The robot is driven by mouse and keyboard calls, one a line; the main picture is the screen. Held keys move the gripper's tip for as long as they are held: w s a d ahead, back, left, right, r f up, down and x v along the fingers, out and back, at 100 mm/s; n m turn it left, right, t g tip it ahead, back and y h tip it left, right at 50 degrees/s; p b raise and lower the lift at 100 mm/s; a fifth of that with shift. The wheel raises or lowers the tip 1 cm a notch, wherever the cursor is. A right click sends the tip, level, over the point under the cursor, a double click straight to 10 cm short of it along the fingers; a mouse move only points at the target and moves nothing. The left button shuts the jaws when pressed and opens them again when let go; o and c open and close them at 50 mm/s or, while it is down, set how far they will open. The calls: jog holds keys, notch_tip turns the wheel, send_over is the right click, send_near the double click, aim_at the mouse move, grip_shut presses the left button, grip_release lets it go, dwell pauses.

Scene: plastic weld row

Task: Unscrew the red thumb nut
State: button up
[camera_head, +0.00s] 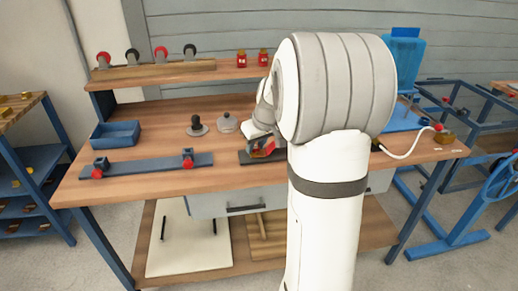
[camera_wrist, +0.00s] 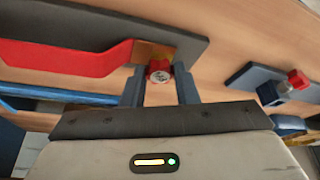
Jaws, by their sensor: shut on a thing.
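A small red thumb nut (camera_wrist: 159,71) shows between my gripper's two dark fingers in the wrist view, at the end of a brass-coloured block. My gripper (camera_wrist: 160,88) is shut on it. A red bar-like part (camera_wrist: 70,58) runs from the block to the left, over a dark plate (camera_wrist: 110,22). In the head view my gripper (camera_head: 262,152) is low over the workbench, and my arm hides part of it. The nut cannot be made out there.
A blue rail (camera_head: 140,168) with two red-knobbed clamps lies on the bench (camera_head: 160,195) at left. A blue bin (camera_head: 115,135), a black-knobbed piece (camera_head: 197,125) and a grey lid (camera_head: 227,123) stand behind. A white hose (camera_head: 405,152) curves at right.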

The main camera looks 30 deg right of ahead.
jog(key=n+y+b, duration=0.1)
jog(key=n, duration=0.2)
jog(key=n+y+b, duration=0.1)
jog(key=n, duration=0.1)
jog(key=shift+w+d+n+g, duration=0.2)
jog(key=shift+n+g, duration=0.2)
jog(key=n+g, duration=0.1)
jog(key=n, duration=0.1)
jog(key=n+y, duration=0.1)
jog(key=n, duration=0.2)
jog(key=shift+d+r+n+g+y, duration=0.1)
jog(key=shift+d+n+g+y, duration=0.05)
jog(key=shift+n+g+y, duration=0.2)
jog(key=o, duration=0.9)
